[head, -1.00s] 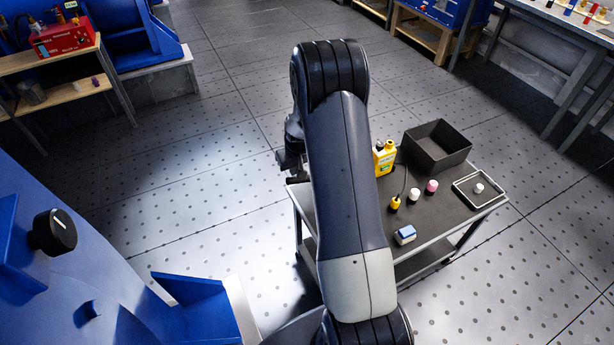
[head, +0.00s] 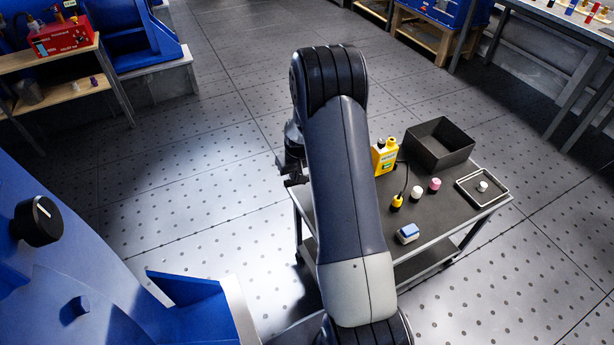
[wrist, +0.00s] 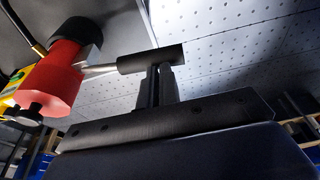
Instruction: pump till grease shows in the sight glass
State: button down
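In the wrist view a red cylindrical pump body (wrist: 62,77) with a black top stands at the left. A bare metal lever (wrist: 98,70) runs from it to a black handle grip (wrist: 150,58). My gripper (wrist: 160,78) has its two fingers close together, their tips up against the grip, which lies across them. In the head view my arm covers the middle of the scene and the pump cannot be made out. I cannot pick out a sight glass or any grease in either view.
A cart (head: 440,240) at the right carries a yellow bottle (head: 384,157), a black bin (head: 440,146), small capped containers, a blue-and-white block (head: 408,233) and a small tray (head: 497,199). Blue machinery with a black knob (head: 37,221) is close at left.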

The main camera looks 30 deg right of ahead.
jog(key=shift+f, duration=0.55)
jog(key=w+p+v, duration=0.2)
jog(key=p+v, duration=0.2)
jog(key=v, duration=0.5)
jog(key=shift+r, duration=0.55)
jog(key=shift+w+d+f, duration=0.1)
jog(key=shift+f, duration=0.05)
jog(key=shift+s+b+x, duration=0.2)
jog(key=shift+b+x, duration=0.25)
jog(key=shift+x, duration=0.45)
jog(key=shift+s+b+x, duration=0.25)
jog(key=shift+b+x, duration=0.15)
jog(key=shift+x, duration=0.5)
jog(key=shift+s+b+x, duration=0.2)
jog(key=shift+b+x, duration=0.25)
jog(key=shift+x, duration=0.5)
jog(key=shift+f, duration=0.1)
